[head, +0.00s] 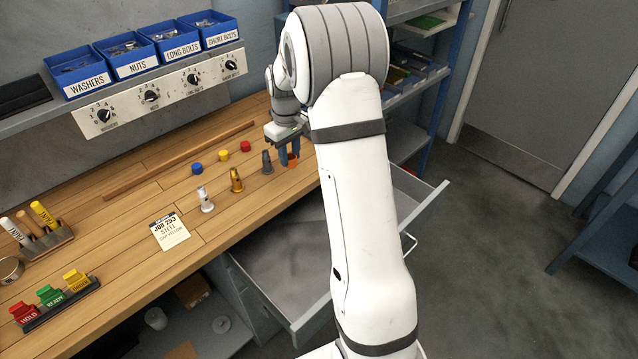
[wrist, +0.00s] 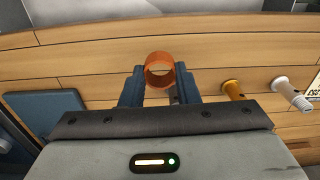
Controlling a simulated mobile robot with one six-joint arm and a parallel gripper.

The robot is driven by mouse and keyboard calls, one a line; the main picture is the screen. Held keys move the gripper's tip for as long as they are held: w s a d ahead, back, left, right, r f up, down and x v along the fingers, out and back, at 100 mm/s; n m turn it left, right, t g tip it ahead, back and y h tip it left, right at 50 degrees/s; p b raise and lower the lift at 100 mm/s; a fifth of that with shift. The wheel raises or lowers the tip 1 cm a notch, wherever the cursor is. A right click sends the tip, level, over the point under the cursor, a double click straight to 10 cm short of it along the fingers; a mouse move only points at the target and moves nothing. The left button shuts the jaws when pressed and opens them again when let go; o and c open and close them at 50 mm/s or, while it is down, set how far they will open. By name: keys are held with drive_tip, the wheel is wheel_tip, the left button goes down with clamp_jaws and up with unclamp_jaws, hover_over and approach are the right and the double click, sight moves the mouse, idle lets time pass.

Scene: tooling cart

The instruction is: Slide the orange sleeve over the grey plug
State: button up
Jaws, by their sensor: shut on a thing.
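The orange sleeve (head: 292,163) is a short open ring. My gripper (head: 290,156) is shut on it; in the wrist view the sleeve (wrist: 160,57) sits between the two blue-grey fingertips (wrist: 160,75). In the head view the grey plug (head: 267,163) stands upright on the bench, just left of the sleeve and apart from it. In the wrist view a grey piece (wrist: 174,96), probably the plug, shows partly behind the sleeve and right finger. The sleeve's exact height above the bench is hard to tell.
A gold plug (head: 236,181) and a white plug (head: 205,201) stand left of the grey one. Blue (head: 197,169), yellow (head: 223,155) and red (head: 245,146) caps lie behind. A job card (head: 170,231) lies at front. An open drawer (head: 290,262) juts out below the bench.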

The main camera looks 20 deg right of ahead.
sight(265, 151)
drive_tip(key=w+a+r, duration=0.1)
drive_tip(key=w+r, duration=0.1)
drive_tip(key=w+a+r+n+p, duration=0.1)
drive_tip(key=w+a+r, duration=0.1)
drive_tip(key=w+a+r+n+p, duration=0.1)
drive_tip(key=w+a+r, duration=0.1)
drive_tip(key=w, duration=0.1)
drive_tip(key=shift+r, duration=0.2)
drive_tip(key=shift+f+b, duration=1.5)
drive_tip(key=shift+f, duration=0.65)
drive_tip(key=shift+f, duration=0.75)
drive_tip(key=shift+f+b, duration=0.35)
drive_tip(key=shift+b, duration=0.05)
drive_tip(key=shift+f, duration=0.1)
drive_tip(key=shift+f+b, duration=0.3)
drive_tip(key=shift+f, duration=0.2)
drive_tip(key=shift+f, duration=0.25)
idle(0.4)
drive_tip(key=shift+f+b, duration=0.3)
drive_tip(key=shift+f, duration=0.05)
